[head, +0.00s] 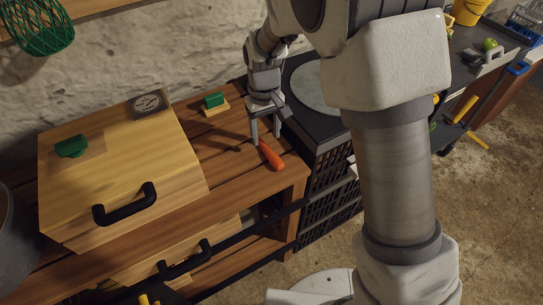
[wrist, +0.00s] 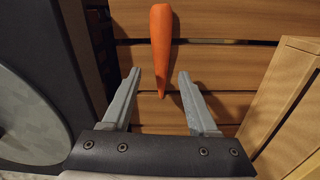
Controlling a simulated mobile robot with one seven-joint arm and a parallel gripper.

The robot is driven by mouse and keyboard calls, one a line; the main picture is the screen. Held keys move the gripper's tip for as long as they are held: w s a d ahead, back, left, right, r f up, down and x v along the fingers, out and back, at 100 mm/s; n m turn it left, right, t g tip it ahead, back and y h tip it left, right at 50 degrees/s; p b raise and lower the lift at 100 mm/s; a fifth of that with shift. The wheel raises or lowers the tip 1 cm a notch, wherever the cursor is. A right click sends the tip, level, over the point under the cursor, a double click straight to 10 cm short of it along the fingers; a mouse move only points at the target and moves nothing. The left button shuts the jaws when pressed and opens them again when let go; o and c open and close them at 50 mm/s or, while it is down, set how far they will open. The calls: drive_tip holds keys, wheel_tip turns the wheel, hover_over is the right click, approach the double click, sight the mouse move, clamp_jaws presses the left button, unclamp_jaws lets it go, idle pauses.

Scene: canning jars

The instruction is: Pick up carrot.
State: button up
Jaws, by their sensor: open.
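An orange carrot (head: 271,155) lies on the slatted wooden bench (head: 228,148), near its right end. My gripper (head: 265,138) points down above the bench at the carrot's thin end. In the wrist view its two fingers (wrist: 158,77) are apart, and the carrot's tip shows in the space between them. Nothing is held.
A light wooden box (head: 170,165) with a black handle stands left of the carrot; its side also shows in the wrist view (wrist: 285,100). A green block on a small board (head: 214,103) sits behind. A black crate-like unit (head: 325,150) with a round grey top (head: 312,88) stands at right.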

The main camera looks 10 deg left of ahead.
sight(266, 146)
wheel_tip(266, 146, down, 4)
drive_tip(key=shift+a+r+b, duration=0.1)
drive_tip(key=shift+b, duration=0.25)
clamp_jaws()
